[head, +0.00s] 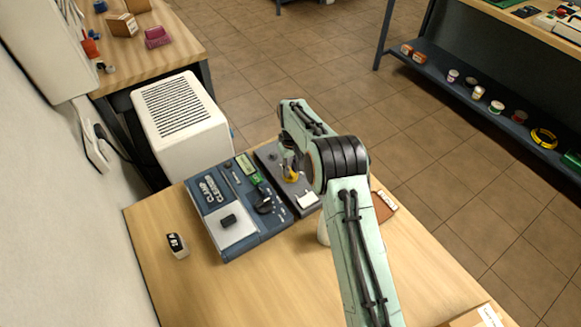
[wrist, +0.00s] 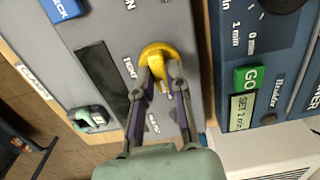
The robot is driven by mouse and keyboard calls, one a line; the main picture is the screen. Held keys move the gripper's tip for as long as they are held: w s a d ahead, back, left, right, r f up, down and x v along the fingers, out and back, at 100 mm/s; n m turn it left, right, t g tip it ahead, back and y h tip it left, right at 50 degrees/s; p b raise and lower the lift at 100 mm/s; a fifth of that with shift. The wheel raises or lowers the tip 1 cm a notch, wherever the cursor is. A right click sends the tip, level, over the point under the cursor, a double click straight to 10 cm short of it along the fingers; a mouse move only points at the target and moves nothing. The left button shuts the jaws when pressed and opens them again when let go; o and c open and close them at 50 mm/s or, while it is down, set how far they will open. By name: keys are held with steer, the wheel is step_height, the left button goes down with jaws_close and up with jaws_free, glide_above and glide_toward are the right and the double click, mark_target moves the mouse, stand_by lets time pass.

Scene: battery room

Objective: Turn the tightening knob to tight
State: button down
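The yellow tightening knob (wrist: 158,50) stands on the grey panel (wrist: 188,30) in the wrist view. A printed label that looks like TIGHT is to its left, and another, hard to read, is below it. My gripper (wrist: 161,72) has its two dark fingers on either side of the knob's grip, close together, with yellow between the tips; they look shut on it. The fingers hide part of the knob. In the head view the knob (head: 290,174) is a small yellow spot beneath my gripper (head: 288,160), partly hidden by my arm.
A blue-grey control box (head: 244,238) stands left of the grey panel on the wooden table (head: 180,292). Its green GO button (wrist: 249,78) and display show in the wrist view. A white vented unit (head: 185,135) stands behind. The table's front left is mostly clear.

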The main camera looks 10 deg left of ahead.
steer(key=shift+m, duration=0.4)
steer(key=m, duration=1.2)
steer(key=shift+m, duration=2)
steer(key=c, duration=1.1)
jaws_free()
